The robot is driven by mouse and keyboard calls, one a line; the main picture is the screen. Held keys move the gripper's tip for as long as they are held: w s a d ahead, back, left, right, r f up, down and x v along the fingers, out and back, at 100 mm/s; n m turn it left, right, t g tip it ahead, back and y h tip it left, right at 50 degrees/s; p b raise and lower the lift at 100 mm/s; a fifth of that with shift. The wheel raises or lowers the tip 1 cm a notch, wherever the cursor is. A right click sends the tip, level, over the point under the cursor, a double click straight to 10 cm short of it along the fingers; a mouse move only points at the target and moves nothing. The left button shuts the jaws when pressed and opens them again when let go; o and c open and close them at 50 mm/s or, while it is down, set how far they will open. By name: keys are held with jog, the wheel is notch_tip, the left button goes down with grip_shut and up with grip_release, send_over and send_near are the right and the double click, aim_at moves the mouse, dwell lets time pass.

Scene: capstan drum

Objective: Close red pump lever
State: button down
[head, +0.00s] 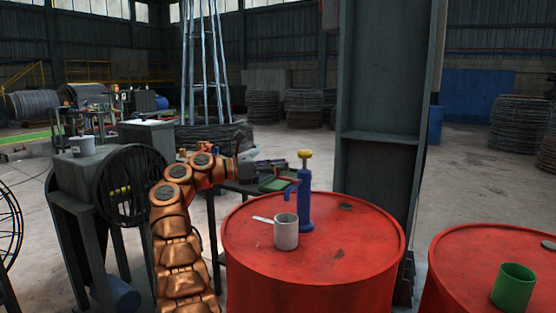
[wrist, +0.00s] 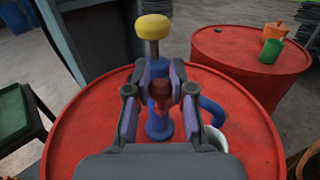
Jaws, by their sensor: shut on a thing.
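The blue pump (head: 306,205) stands upright on the red drum top (head: 350,240), with a yellow knob (head: 305,154) above it. In the wrist view the pump (wrist: 158,127) is straight ahead, its yellow knob (wrist: 153,27) on a grey rod and its curved spout (wrist: 212,108) to the right. The red lever (wrist: 160,90) shows between my fingers, partly hidden by them. My gripper (wrist: 160,72) is shut on this lever at the pump's near side. In the head view my gripper (head: 285,184) reaches the pump from the left.
A white mug (head: 286,233) stands on the drum under the spout side, with a flat pale piece (head: 263,219) beside it. A tall steel column (head: 385,130) rises behind the drum. A second red drum (head: 450,285) at right carries a green cup (head: 513,288).

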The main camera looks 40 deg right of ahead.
dwell(0.5)
jog(key=c, duration=1)
grip_release()
jog(key=shift+f+t+b, duration=0.2)
jog(key=shift+t+b, duration=0.1)
jog(key=shift+b, duration=0.7)
jog(key=n+t+b, duration=0.1)
jog(key=b, duration=0.2)
jog(key=n+t+h+b, duration=0.1)
jog(key=b, duration=0.2)
jog(key=shift+s+a+f, duration=0.1)
jog(key=shift+s+a, duration=0.05)
jog(key=shift+a, duration=0.25)
jog(key=t+b, duration=0.1)
jog(key=b, duration=0.1)
jog(key=n+t+b, duration=0.1)
jog(key=b, duration=0.2)
jog(key=n+t+h+b, duration=0.1)
jog(key=b, duration=0.1)
jog(key=shift+s+a+r+t+b, duration=0.25)
jog(key=shift+s+a+t+b, duration=0.05)
jog(key=shift+s+a, duration=0.1)
jog(key=shift+a+f+n+t+b, duration=0.1)
jog(key=shift+n+t+b, duration=0.35)
jog(key=shift+b, duration=0.6)
jog(key=shift+s+a+t, duration=0.1)
jog(key=shift+t, duration=0.15)
